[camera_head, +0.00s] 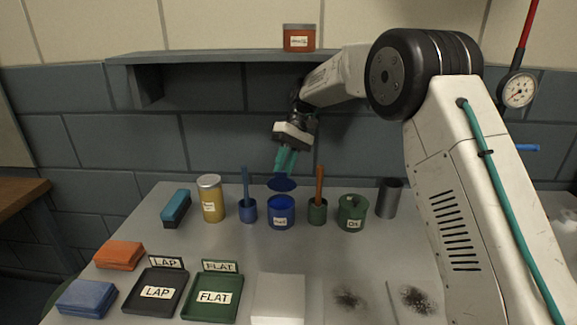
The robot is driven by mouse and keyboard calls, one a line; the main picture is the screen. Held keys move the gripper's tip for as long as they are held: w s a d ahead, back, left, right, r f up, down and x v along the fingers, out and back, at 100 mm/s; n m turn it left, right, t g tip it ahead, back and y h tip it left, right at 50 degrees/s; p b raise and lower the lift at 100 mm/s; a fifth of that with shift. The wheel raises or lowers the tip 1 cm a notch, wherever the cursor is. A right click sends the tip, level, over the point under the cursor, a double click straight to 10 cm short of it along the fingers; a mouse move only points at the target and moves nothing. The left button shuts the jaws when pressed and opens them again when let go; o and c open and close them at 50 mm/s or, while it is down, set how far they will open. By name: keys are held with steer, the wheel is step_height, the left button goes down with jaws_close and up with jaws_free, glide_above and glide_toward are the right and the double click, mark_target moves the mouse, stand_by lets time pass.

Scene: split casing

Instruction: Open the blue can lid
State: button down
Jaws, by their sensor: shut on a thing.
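The blue can (281,214) stands upright on the table at the middle of the back row, with a pale label on its front. The blue lid (281,184) is above the can's mouth, with a gap between lid and rim. My gripper (285,168) comes down from above, and its teal fingers are shut on the lid. The exact spot where the fingers grip the lid is too small to tell.
A blue pot (248,211) with a blue stick stands left of the can, and a green pot (317,212) with an orange stick stands right. A green can (352,213), yellow can (211,199) and dark cylinder (389,198) flank them. A shelf (215,56) runs behind.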

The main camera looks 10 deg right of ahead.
steer(key=shift+w+d, duration=0.1)
steer(key=shift+w, duration=0.1)
stand_by(0.4)
steer(key=c, duration=1.3)
jaws_free()
